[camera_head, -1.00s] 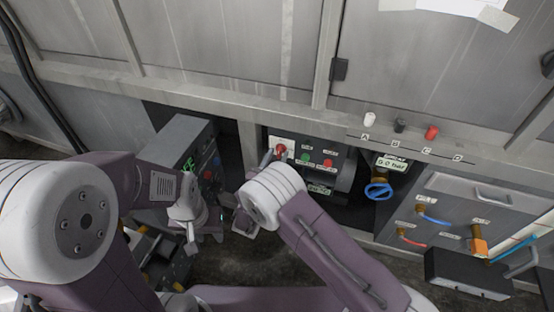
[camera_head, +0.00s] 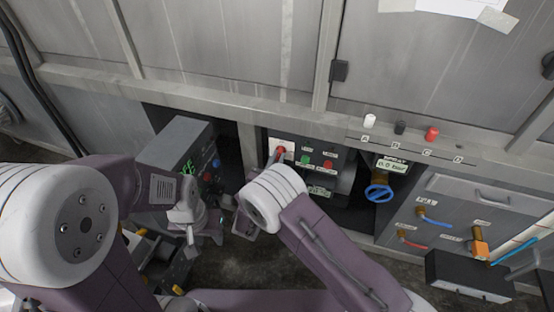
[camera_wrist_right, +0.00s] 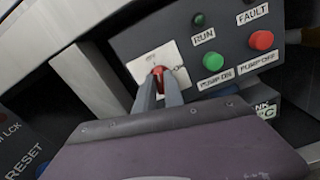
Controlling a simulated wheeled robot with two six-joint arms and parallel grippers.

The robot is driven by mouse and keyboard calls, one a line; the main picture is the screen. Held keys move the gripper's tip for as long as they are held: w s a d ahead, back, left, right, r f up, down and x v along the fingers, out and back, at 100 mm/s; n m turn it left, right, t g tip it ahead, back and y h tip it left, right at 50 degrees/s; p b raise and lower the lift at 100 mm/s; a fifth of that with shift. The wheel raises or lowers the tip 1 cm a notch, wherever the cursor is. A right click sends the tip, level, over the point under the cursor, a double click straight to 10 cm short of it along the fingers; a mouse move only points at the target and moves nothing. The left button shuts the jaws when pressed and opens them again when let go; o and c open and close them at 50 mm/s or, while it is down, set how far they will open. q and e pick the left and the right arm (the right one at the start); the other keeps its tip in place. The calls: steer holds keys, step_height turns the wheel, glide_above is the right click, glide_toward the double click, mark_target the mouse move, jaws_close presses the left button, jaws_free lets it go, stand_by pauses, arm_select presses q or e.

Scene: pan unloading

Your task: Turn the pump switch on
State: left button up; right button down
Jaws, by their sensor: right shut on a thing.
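The pump panel is dark grey and has a red switch knob (camera_wrist_right: 158,72) on a white plate (camera_wrist_right: 148,58) marked "OFF" and "ON". In the head view the white plate (camera_head: 289,143) is partly covered by my right arm. My right gripper (camera_wrist_right: 160,82) has its two grey fingers on either side of the red knob, shut on it. In the head view my right gripper (camera_head: 276,155) reaches up to the plate. My left gripper (camera_head: 204,236) hangs low at the left, in front of the grey control box; its finger gap is unclear.
A green "PUMP ON" button (camera_wrist_right: 213,61) and a red "PUMP OFF" button (camera_wrist_right: 262,40) sit right of the switch. A grey control box (camera_head: 172,148) stands at the left.

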steer(key=m, duration=0.1)
steer(key=m+b, duration=0.1)
steer(key=m, duration=0.2)
steer(key=shift+f+m, duration=0.25)
steer(key=shift+m, duration=0.05)
steer(key=shift+s+d+f+m+b, duration=0.1)
steer(key=shift+m+b, duration=4.45)
steer(key=shift+m, duration=0.85)
steer(key=c, duration=1.4)
jaws_free()
steer(key=shift+c, duration=0.2)
